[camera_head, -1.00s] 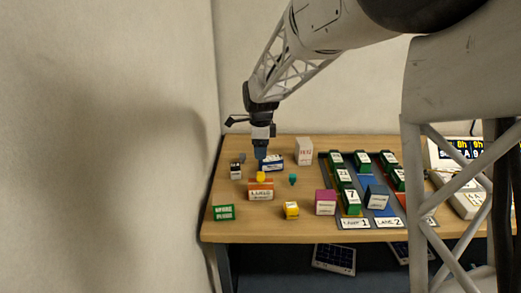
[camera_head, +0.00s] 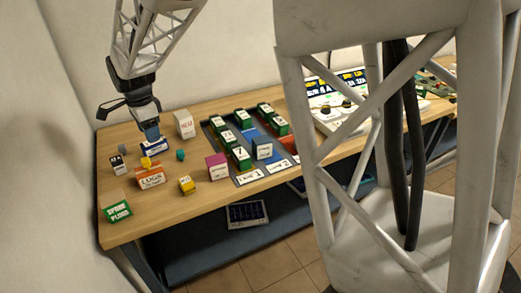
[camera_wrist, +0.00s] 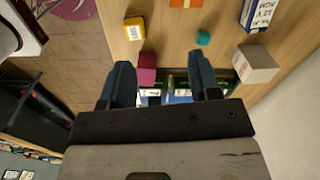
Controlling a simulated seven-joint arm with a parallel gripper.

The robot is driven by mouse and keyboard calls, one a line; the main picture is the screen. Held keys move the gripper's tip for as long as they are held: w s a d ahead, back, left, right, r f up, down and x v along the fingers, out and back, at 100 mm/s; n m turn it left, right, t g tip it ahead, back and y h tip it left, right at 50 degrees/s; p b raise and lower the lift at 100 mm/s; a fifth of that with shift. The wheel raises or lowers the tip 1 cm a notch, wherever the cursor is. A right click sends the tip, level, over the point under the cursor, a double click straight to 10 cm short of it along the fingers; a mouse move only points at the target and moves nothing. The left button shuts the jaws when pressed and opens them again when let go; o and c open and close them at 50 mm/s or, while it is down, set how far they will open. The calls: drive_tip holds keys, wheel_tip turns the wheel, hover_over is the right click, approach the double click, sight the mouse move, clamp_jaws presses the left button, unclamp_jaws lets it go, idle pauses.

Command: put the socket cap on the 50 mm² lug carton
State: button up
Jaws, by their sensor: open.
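The lug carton (camera_head: 151,178), orange and white with "LUGS" on its face, stands on the left part of the table. A small yellow piece (camera_head: 146,162) shows at its top back edge; I cannot tell whether it rests on it. A small teal piece (camera_head: 180,155) sits alone to the right, also in the wrist view (camera_wrist: 203,37). I cannot tell which small piece is the socket cap. My gripper (camera_head: 152,134) hangs in front of the back wall, overlapping the blue-and-white carton (camera_head: 154,147) in the head view. In the wrist view its fingers (camera_wrist: 161,75) are apart and empty.
A white carton (camera_head: 184,124), yellow box (camera_head: 186,185), magenta box (camera_head: 217,167), green spare plugs carton (camera_head: 117,211) and small dark box (camera_head: 119,165) stand around. The lane tray (camera_head: 250,177) holds several green blocks.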

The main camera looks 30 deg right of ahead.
drive_tip(key=s+d+r+n, duration=0.4)
drive_tip(key=s+d+r, duration=0.15)
drive_tip(key=s, duration=0.35)
drive_tip(key=s+d+n, duration=0.3)
drive_tip(key=s, duration=0.6)
drive_tip(key=s+d+f+n+t, duration=0.1)
drive_tip(key=s+d+n, duration=0.2)
drive_tip(key=s, duration=0.6)
drive_tip(key=s+d+n+t, duration=0.1)
drive_tip(key=s+d+n, duration=0.3)
drive_tip(key=s, duration=0.5)
drive_tip(key=shift+s+f+n, duration=0.15)
drive_tip(key=shift+s+n, duration=0.2)
drive_tip(key=shift+n, duration=0.35)
